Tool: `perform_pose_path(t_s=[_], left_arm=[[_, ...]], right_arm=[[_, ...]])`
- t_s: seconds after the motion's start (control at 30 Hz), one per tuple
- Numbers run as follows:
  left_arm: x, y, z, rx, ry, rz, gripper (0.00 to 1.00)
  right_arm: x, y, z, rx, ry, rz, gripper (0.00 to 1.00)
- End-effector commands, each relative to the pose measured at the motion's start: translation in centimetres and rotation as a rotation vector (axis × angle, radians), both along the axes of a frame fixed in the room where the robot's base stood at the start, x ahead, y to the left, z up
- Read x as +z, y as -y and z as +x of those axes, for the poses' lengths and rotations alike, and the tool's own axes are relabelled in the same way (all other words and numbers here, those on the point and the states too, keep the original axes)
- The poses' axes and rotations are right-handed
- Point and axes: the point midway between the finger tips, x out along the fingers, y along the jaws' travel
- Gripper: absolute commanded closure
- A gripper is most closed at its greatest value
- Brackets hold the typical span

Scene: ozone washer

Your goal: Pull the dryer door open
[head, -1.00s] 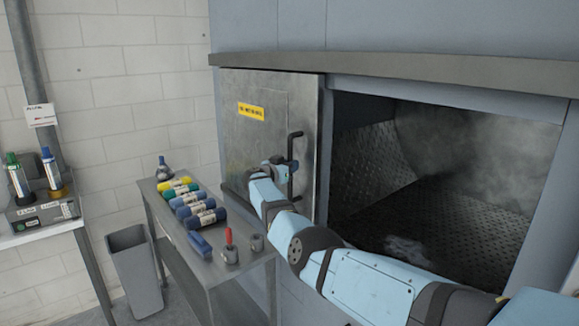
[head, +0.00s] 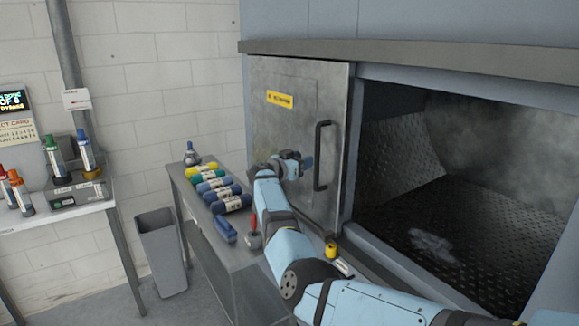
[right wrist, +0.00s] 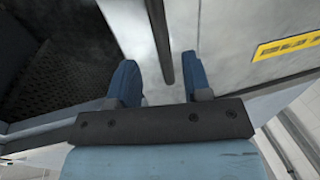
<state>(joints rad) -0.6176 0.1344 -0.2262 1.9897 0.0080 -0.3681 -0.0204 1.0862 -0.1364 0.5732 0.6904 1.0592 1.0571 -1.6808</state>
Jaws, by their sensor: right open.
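The dryer door (head: 285,130) is a grey metal panel with a yellow label, standing to the left of the dark dryer opening (head: 450,170). The opening is uncovered. A dark vertical bar handle (head: 322,156) is near the door's right edge. My right gripper (head: 303,165) is open, just left of the handle in the head view. My left gripper is not in view.
A narrow metal bench (head: 235,258) with several coloured rolled bundles (head: 219,188) and small tools stands left of my right arm. A grey bin (head: 162,250) stands beside it. A white table (head: 60,219) with bottles is at far left. A ledge (head: 400,66) runs above the door.

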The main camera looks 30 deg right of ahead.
Motion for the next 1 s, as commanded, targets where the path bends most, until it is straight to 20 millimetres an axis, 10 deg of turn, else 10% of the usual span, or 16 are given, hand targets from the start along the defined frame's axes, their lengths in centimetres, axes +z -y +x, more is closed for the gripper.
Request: perform_pose_path(t_s=[0.33,1.0], left_arm=[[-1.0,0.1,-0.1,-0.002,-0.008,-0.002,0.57],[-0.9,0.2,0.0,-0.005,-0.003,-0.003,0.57]], right_arm=[[-0.1,-5.3,-1.6,-0.001,0.001,0.001,0.55],[-0.4,-5.6,-1.9,0.002,0.004,-0.011,0.55]])
